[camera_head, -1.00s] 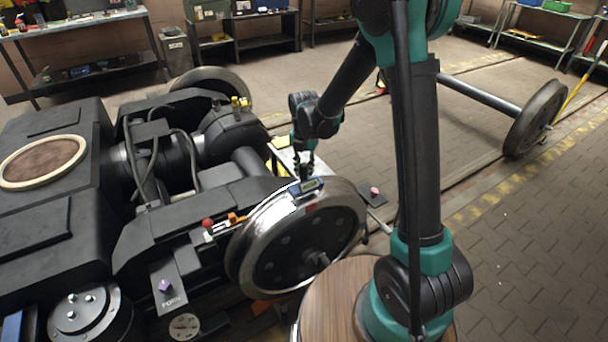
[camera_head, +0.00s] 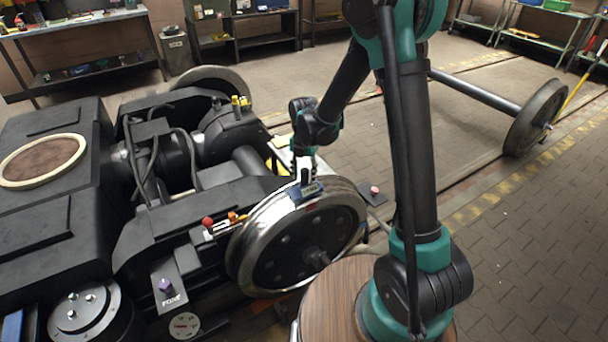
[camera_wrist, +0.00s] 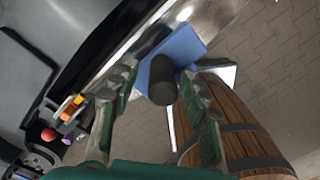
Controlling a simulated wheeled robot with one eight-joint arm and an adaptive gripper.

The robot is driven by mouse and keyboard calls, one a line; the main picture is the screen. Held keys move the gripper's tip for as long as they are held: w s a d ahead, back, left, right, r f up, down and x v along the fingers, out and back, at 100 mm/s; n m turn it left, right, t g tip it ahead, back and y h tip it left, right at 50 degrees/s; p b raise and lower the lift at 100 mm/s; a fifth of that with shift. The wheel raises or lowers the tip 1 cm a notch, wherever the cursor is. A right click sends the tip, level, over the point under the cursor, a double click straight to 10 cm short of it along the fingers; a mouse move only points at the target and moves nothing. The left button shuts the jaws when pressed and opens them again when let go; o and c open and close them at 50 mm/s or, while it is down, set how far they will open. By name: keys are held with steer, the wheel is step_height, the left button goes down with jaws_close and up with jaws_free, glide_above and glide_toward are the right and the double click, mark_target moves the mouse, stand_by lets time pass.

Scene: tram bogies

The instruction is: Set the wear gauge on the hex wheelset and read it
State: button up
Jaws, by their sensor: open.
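The wear gauge (camera_head: 311,191), a small blue block with a display, sits at the top of the shiny rim of the near wheel (camera_head: 287,240). In the wrist view the gauge (camera_wrist: 187,46) shows as a blue plate with a dark round knob (camera_wrist: 162,82) standing up from it. My gripper (camera_head: 305,172) is directly above the gauge. In the wrist view my gripper (camera_wrist: 160,84) is open, with one finger on each side of the knob and visible gaps between. The display cannot be read. The gauge's underside contact with the wheel is hidden.
The black bogie frame (camera_head: 190,215) lies left of the wheel, with a red ball (camera_head: 208,222) and a purple piece (camera_head: 165,286) on it. A round wooden top (camera_head: 335,295) is close in front. Another wheelset (camera_head: 535,118) stands far right. Paved floor at right is clear.

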steer(key=shift+r, duration=0.1)
step_height(320, 180, up, 12)
steer(key=s+d+f+m+t, duration=0.2)
steer(key=s+d+m, duration=0.7)
steer(key=m, duration=0.7)
steer(key=s+d+f+m+t, duration=0.2)
steer(key=s+d+f+m, duration=0.1)
steer(key=s+d+m, duration=0.7)
steer(key=shift+s+d+m, duration=0.15)
steer(key=shift+d+m, duration=2.2)
steer(key=shift+m, duration=0.65)
